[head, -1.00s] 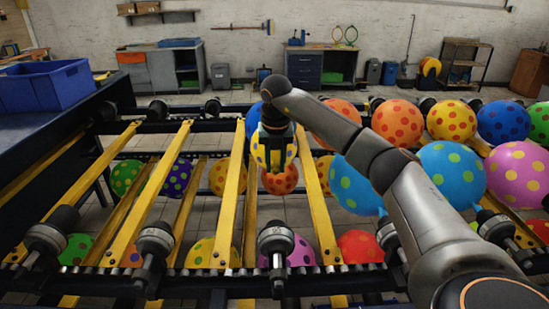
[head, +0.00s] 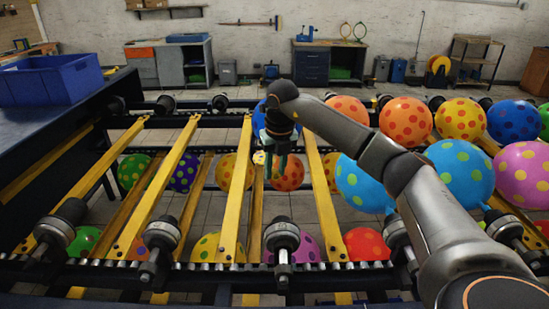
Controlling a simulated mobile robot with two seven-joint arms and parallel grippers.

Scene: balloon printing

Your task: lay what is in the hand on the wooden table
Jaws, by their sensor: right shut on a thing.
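My right gripper (head: 278,157) hangs pointing down above the yellow rails, near the middle of the head view. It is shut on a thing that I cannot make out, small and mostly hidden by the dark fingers. An orange spotted balloon (head: 288,175) shows just below and behind the fingers; I cannot tell whether they touch. A brown wooden piece of furniture (head: 537,72) stands at the far right edge, but I cannot tell whether it is the wooden table. My left gripper is not in view.
A dark rack with yellow rails (head: 325,210) and rollers fills the foreground. Several spotted balloons, such as a yellow one (head: 460,119), crowd its right side. A blue crate (head: 50,80) stands on a dark table at left. Cabinets (head: 325,62) line the back wall, with open floor before them.

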